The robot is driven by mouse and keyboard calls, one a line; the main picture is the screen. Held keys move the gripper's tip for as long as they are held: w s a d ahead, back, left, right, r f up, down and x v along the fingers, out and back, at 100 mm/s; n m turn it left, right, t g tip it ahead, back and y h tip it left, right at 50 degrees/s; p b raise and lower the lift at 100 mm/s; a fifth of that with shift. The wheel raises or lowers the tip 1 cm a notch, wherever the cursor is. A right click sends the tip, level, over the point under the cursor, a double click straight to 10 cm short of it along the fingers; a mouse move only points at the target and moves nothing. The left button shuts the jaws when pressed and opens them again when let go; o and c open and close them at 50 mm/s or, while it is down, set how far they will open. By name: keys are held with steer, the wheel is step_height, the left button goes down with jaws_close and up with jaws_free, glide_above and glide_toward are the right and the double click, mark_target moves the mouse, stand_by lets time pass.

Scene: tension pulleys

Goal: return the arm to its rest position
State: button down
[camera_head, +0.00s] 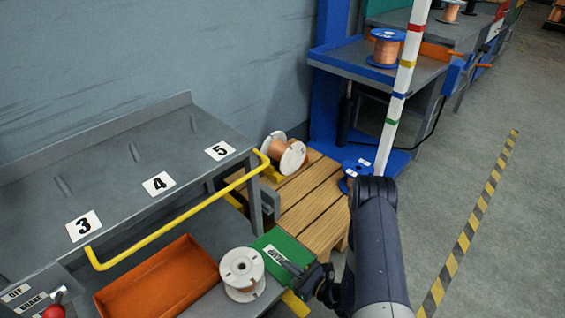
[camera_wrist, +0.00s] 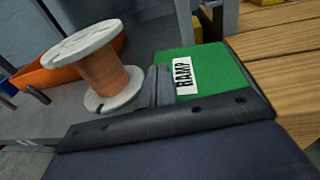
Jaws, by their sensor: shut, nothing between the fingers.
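My gripper (camera_head: 292,268) is low at the bottom middle of the head view, over the edge of a green pad (camera_head: 280,249) marked "RAMP". Its fingers look shut and hold nothing. In the wrist view the dark fingers (camera_wrist: 158,85) stand between a white-flanged copper spool (camera_wrist: 103,66) and the green pad (camera_wrist: 236,72). The spool (camera_head: 242,271) stands upright on the grey shelf just left of the gripper, apart from it as far as I can see. My arm reaches in from the bottom right.
An orange tray (camera_head: 160,280) lies left of the spool. A yellow rail (camera_head: 180,217) runs along the grey bench (camera_head: 110,165). A wooden pallet (camera_head: 312,208) with spools is behind. A striped white pole (camera_head: 402,90) rises beyond my arm. Open floor (camera_head: 440,190) lies to the right.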

steer(key=x, duration=0.9)
steer(key=shift+a, duration=0.4)
steer(key=shift+d, duration=0.1)
steer(key=shift+s+f+v, duration=0.1)
steer(key=shift+f+v, duration=0.1)
steer(key=shift+v, duration=1.4)
steer(key=shift+s+f+v, duration=0.15)
steer(key=shift+v, duration=1.5)
